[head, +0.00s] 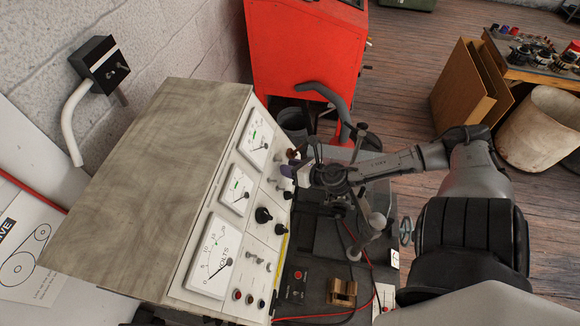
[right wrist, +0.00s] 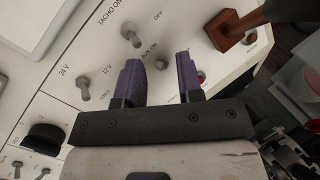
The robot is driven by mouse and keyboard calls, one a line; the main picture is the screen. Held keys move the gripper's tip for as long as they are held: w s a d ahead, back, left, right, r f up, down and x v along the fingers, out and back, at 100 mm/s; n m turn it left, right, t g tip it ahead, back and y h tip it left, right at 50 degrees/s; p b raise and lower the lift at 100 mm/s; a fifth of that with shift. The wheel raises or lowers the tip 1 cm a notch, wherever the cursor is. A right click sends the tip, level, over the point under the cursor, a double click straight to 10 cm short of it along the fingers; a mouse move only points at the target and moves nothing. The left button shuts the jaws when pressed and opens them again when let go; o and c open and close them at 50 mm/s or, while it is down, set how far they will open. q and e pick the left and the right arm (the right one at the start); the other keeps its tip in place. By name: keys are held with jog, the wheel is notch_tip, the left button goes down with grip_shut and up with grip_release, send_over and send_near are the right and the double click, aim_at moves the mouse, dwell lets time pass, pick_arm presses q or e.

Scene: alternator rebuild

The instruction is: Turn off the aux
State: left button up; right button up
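The white control panel (head: 226,240) stands on the sloped front of a grey-topped bench unit. In the right wrist view, a small metal toggle (right wrist: 163,64) sits just beside the printed "AUX ON" label. My right gripper (right wrist: 160,72) has two purple fingers spread apart, one on each side of that toggle in the picture. Nothing shows gripped between them, and I cannot tell whether either finger touches the toggle. In the head view my right gripper (head: 290,169) is at the panel's upper right, where it hides the toggle. My left gripper is not in view.
Neighbouring toggles (right wrist: 130,36) and (right wrist: 83,90) stand close to the fingers, as does a black knob (right wrist: 42,137). A brown block-shaped handle (right wrist: 228,30) is at the upper right. Dials (head: 215,257) line the panel. A red cabinet (head: 305,50) stands behind.

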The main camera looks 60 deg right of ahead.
jog(key=shift+w, duration=0.1)
dwell(0.3)
grip_shut()
jog(key=shift+f, duration=0.1)
